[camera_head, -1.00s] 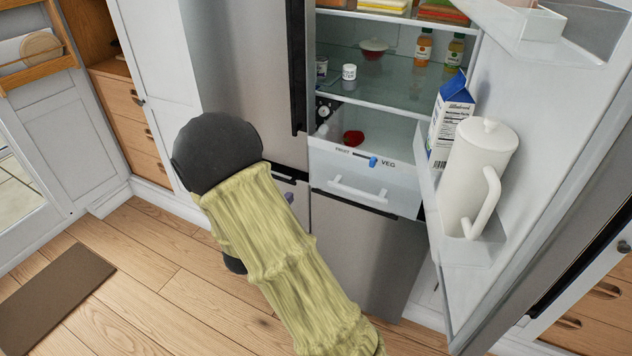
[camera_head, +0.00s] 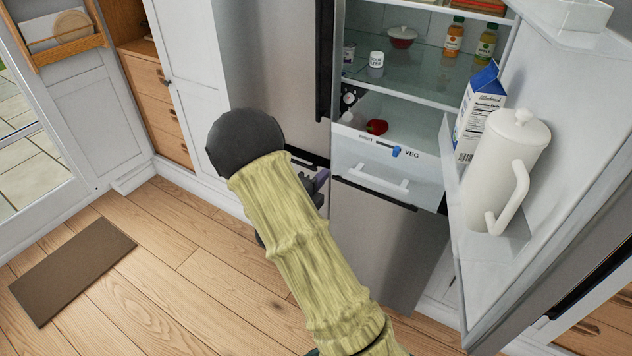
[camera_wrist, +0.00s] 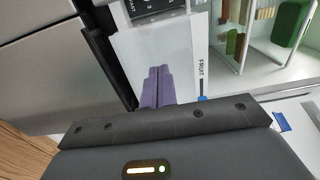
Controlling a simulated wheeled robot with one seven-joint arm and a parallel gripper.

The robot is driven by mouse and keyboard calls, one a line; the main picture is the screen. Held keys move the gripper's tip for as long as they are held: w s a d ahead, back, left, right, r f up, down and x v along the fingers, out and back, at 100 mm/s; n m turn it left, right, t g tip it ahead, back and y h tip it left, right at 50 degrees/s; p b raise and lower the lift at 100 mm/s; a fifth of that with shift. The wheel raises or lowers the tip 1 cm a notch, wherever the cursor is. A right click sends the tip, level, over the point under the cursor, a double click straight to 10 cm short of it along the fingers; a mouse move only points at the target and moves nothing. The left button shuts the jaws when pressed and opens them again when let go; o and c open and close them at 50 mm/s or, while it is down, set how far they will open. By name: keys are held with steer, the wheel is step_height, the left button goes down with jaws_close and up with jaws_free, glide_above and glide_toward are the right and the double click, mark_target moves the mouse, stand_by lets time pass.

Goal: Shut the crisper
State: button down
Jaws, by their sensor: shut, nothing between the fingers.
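The crisper (camera_head: 388,165) is the clear-fronted drawer low in the open fridge, with a white handle, a FRUIT–VEG label and a blue slider. It stands pulled out a little, and a red item lies inside. Its front also shows in the wrist view (camera_wrist: 185,45). In the wrist view the purple fingers (camera_wrist: 158,88) are together and empty, in front of the left part of the drawer front. I cannot tell whether they touch it.
The open fridge door stands at the right, with a milk carton (camera_head: 480,115) and a white pitcher (camera_head: 505,170) on its shelf. A glass shelf (camera_head: 410,80) above the drawer holds jars and bottles.

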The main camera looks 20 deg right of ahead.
mark_target(343, 153)
steer(key=p+x, duration=0.1)
steer(key=x, duration=0.8)
steer(key=shift+p, duration=0.4)
steer(key=shift+w, duration=0.1)
